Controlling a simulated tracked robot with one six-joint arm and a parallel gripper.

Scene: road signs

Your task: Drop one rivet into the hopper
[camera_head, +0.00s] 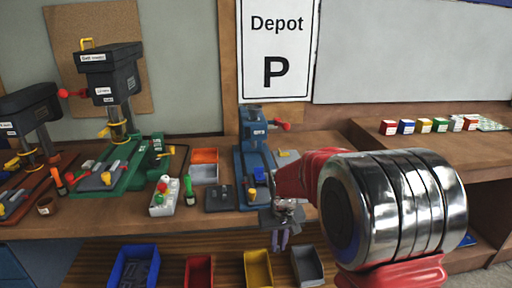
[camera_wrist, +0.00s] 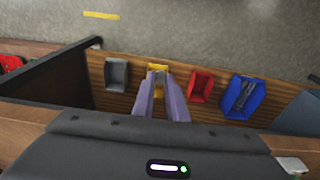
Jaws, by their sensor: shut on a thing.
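My gripper (camera_head: 283,240) hangs in front of the bench edge, above the low row of bins. Its two purple fingers, also seen in the wrist view (camera_wrist: 158,88), point down towards the yellow bin (camera_head: 258,268). No rivet can be told apart in either view. A blue bench machine (camera_head: 252,150) stands behind my gripper, with a small blue part (camera_head: 259,174) on it. I cannot tell which thing is the hopper.
The lower shelf holds a blue bin (camera_head: 134,266) with dark pieces inside, a red bin (camera_head: 199,271) and a grey bin (camera_head: 309,265). A green drill press (camera_head: 120,160), an orange tray (camera_head: 205,156) and a white button box (camera_head: 163,198) stand on the bench.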

